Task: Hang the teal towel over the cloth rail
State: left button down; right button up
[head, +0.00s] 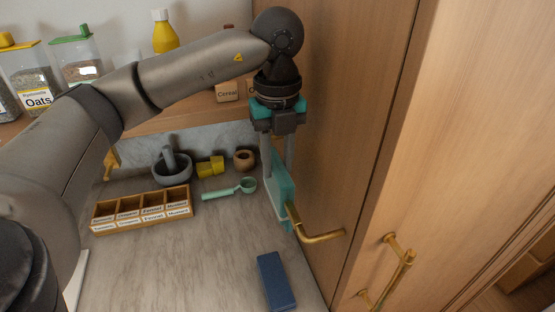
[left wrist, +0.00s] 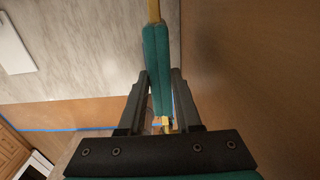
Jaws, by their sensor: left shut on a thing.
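The teal towel (head: 283,190) hangs as a narrow folded strip beside the wooden cabinet side in the head view. My left gripper (head: 279,165) points down from above, its fingers on either side of the towel and shut on it. The gold cloth rail (head: 322,237) comes out from the cabinet side and bends to the towel's lower part. In the left wrist view, the towel (left wrist: 157,70) lies between the fingers, lined up with the rail (left wrist: 154,11), and gold shows at both its ends. Whether its weight rests on the rail is hidden. My right gripper is not in view.
A blue block (head: 275,281) lies on the counter below the rail. A labelled wooden compartment box (head: 142,227), a mortar (head: 172,170), a green scoop (head: 230,190) and a yellow item (head: 210,167) stand to the left. A gold door handle (head: 400,268) projects at right.

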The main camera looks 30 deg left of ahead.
pick_arm(q)
jog(key=shift+f, duration=0.3)
jog(key=c, duration=0.5)
grip_release()
notch_tip(320, 180, up, 6)
jog(key=shift+f, duration=0.15)
notch_tip(320, 180, up, 10)
jog(key=p, duration=0.3)
jog(key=shift+f, duration=0.25)
